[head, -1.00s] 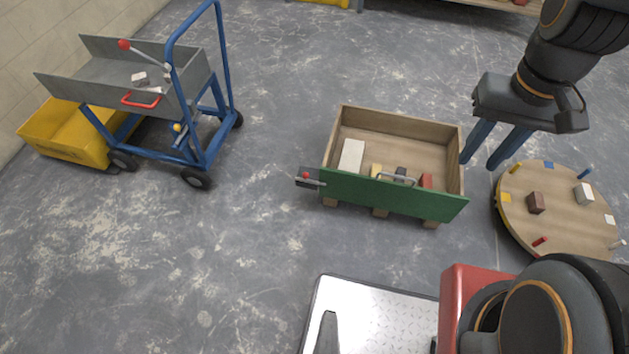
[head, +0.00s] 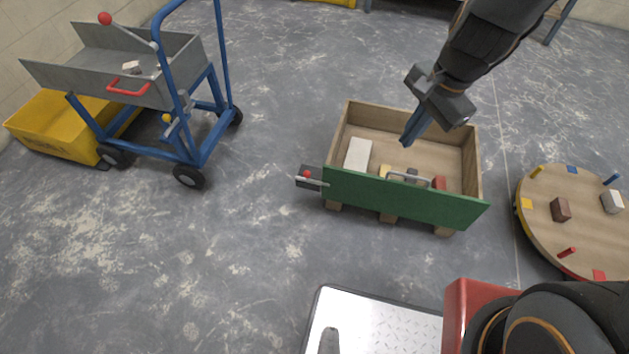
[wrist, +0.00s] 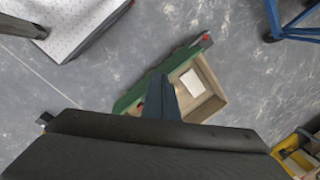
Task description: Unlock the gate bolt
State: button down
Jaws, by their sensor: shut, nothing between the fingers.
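The gate bolt (head: 308,175) is a small dark block with a red knob at the left end of the green gate (head: 405,199). The gate closes the front of a wooden crate (head: 468,160) and has a grey bar handle on it. The bolt's red end also shows in the wrist view (wrist: 207,37), past the green gate (wrist: 139,94). My gripper (head: 407,140) is above the crate, to the right of the bolt and apart from it. Its blue fingers (wrist: 166,92) are together and empty.
Blocks, including a white one (head: 358,153), lie in the crate. A round wooden turntable (head: 590,225) with pegs is at right. A blue-framed cart (head: 190,150) with a grey chute and a yellow tub (head: 50,125) stand at left. Floor left of the bolt is clear.

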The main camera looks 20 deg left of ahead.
jog(key=w+a+f+m+b, duration=0.3)
jog(key=a+f+m+b, duration=0.1)
jog(key=f, duration=0.7)
jog(key=w+a+f+m+b, duration=0.3)
jog(key=a+f+m+b, duration=0.2)
jog(key=f, duration=0.6)
jog(key=w+a+f+m+b, duration=0.3)
jog(key=a+f+m+b, duration=0.2)
jog(key=a+f, duration=0.5)
jog(key=shift+w+f+t+y+b, duration=0.15)
jog(key=shift+f+t+y+b, duration=0.2)
jog(key=shift+b, duration=0.9)
jog(key=shift+f, duration=0.15)
jog(key=w+a+f+b, duration=0.3)
jog(key=a+f+b, duration=0.1)
jog(key=f, duration=0.4)
jog(key=shift+a+f, duration=0.35)
jog(key=shift+a, duration=0.45)
